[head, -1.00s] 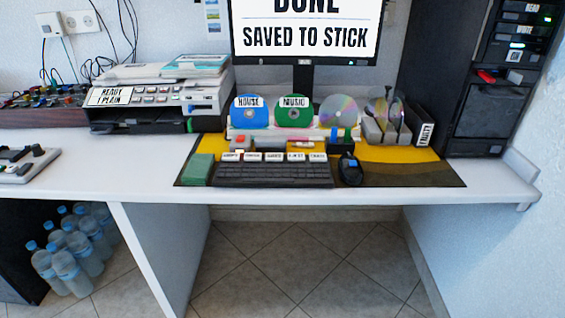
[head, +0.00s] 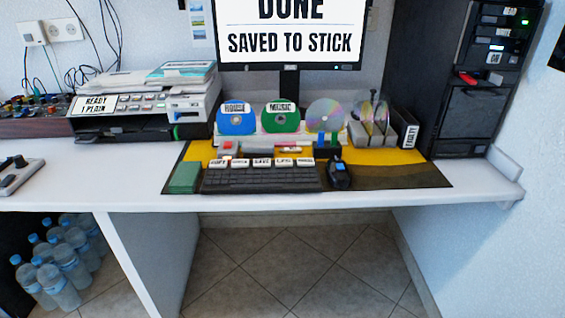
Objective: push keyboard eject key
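The black keyboard (head: 262,181) lies on the yellow and dark desk mat (head: 400,178) on the white desk. A row of white labelled keys stands along its back edge. The labels are small and blurred. One seems to read SAVE (head: 262,162), and I cannot tell for sure which key reads eject. The monitor (head: 290,38) behind shows DONE, SAVED TO STICK. Neither of my grippers is in view.
A dark mouse (head: 338,173) sits right of the keyboard, a green block (head: 184,177) left. Behind are a blue disc (head: 236,118), a green disc (head: 280,117) and a FAULTY bin (head: 408,134). A printer (head: 150,108) stands left, a black tower (head: 480,80) right.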

